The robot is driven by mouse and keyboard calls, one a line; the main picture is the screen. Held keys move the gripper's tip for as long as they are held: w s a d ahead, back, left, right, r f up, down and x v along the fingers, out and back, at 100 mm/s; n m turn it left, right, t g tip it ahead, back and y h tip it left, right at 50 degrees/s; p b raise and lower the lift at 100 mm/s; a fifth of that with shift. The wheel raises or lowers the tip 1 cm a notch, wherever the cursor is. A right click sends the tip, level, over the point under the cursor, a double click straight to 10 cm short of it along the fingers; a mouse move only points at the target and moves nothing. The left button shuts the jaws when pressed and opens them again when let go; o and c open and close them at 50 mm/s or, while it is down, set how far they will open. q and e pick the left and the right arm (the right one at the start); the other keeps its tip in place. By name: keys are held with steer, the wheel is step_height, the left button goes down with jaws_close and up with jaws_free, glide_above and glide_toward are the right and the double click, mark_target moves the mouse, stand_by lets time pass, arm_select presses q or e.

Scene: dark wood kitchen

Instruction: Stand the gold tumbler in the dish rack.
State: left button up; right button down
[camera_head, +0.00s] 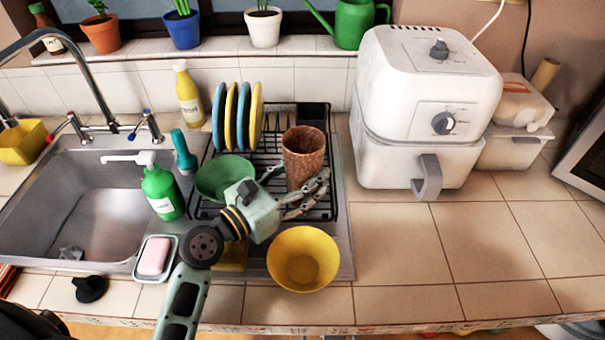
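The tumbler (303,152) is brownish copper-gold with a mottled surface. It looks upright over the right half of the black wire dish rack (333,205). My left gripper (305,176) reaches it from the lower left, with one finger at its left side and the other across its lower front and right. I cannot tell whether the fingers press on it. Its base is partly hidden by the fingers, so I cannot tell whether it rests on the rack. My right gripper is not in view.
Blue and yellow plates (237,115) stand at the rack's back left. A green bowl (222,176) sits at its left. A yellow bowl (303,258) is in front. The sink (95,205) with a green soap bottle (162,193) is left, a white air fryer (425,110) right. The right counter is clear.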

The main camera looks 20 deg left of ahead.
arm_select(q)
steer(key=o, duration=0.3)
steer(key=shift+r, duration=0.15)
steer(key=shift+s+a, duration=0.15)
steer(key=shift+s, duration=0.15)
steer(key=b+v, duration=0.2)
steer(key=v, duration=0.9)
steer(key=shift+b, duration=0.3)
steer(key=shift+s+a, duration=0.1)
